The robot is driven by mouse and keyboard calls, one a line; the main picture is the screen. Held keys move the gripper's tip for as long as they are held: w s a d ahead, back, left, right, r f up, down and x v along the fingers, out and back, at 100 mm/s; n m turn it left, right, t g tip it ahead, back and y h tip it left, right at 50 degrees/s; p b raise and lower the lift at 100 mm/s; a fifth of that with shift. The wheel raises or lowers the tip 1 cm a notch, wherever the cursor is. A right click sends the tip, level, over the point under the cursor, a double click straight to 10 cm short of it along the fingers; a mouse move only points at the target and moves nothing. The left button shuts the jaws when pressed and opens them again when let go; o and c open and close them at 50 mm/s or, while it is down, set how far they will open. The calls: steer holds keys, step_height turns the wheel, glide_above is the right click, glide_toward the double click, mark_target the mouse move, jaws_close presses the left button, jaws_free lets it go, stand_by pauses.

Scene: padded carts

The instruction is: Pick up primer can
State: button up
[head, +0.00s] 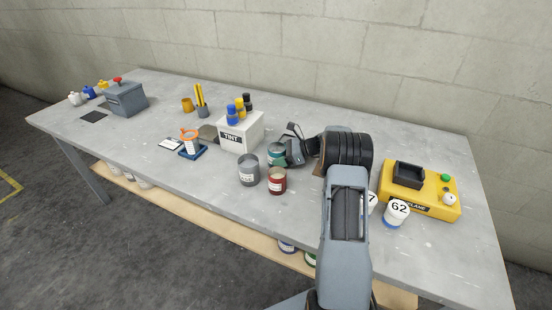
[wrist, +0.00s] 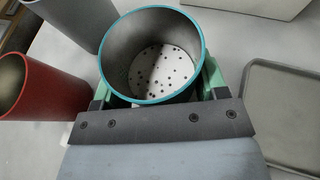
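A teal can (head: 276,153) stands on the grey table and shows a white label in the head view. In the wrist view I look down into this open can (wrist: 150,12), with its teal rim and a pale, dotted bottom. My gripper (wrist: 160,88) has one green-padded finger on each side of it; whether they press on its wall is unclear. In the head view my gripper (head: 290,153) reaches it from the right. A grey can (head: 248,172) and a dark red can (head: 277,184) stand beside it. The labels are too small to read, so I cannot tell which is primer.
A white TINT box (head: 240,134) with several small bottles stands just behind the cans. A yellow device (head: 436,193) and white numbered cups (head: 396,210) are at the right. A grey tray (wrist: 285,110) lies right of my gripper.

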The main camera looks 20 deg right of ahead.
steer(key=c, duration=0.5)
steer(key=shift+o, duration=0.2)
